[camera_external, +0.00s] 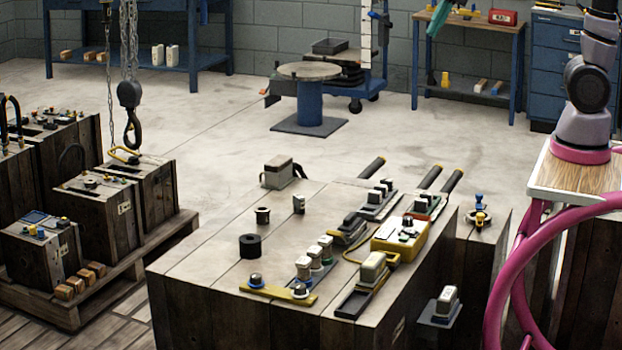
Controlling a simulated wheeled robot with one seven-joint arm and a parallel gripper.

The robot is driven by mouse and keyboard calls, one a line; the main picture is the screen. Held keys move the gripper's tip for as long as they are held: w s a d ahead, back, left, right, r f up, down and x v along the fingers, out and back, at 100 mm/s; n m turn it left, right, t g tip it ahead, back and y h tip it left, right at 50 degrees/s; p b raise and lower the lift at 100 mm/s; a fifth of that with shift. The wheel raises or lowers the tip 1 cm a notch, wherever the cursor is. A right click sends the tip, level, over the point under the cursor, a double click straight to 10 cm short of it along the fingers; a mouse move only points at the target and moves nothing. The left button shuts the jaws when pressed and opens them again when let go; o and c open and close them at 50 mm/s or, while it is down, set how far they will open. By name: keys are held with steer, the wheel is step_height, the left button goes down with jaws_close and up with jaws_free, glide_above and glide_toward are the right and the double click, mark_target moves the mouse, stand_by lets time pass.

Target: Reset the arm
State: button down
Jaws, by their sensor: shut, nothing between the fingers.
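My arm (588,85) rises from its pink base ring (580,150) at the right edge and leaves the picture at the top right. My gripper is not in view, so its fingers and anything near them cannot be seen. A slanted teal part (438,18) is cut off by the top edge, left of the arm; I cannot tell what it belongs to.
A large wooden-sided block (210,275) in front carries a yellow device (401,234), a black ring (250,246) and several small parts. A crane hook (130,110) hangs over crates at left. Open floor (230,140) lies behind; a round stand (309,72) and benches stand farther back.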

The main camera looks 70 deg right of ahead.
steer(key=s+d+r+n+t+h, duration=0.1)
steer(key=s+d+n, duration=0.1)
steer(key=s, duration=0.5)
steer(key=s+d+r+n+t+h, duration=0.1)
steer(key=s+d+n+t, duration=0.1)
steer(key=s, duration=0.5)
steer(key=shift+s+d+r+n, duration=0.4)
steer(key=shift+d+n, duration=0.1)
steer(key=shift+d, duration=0.2)
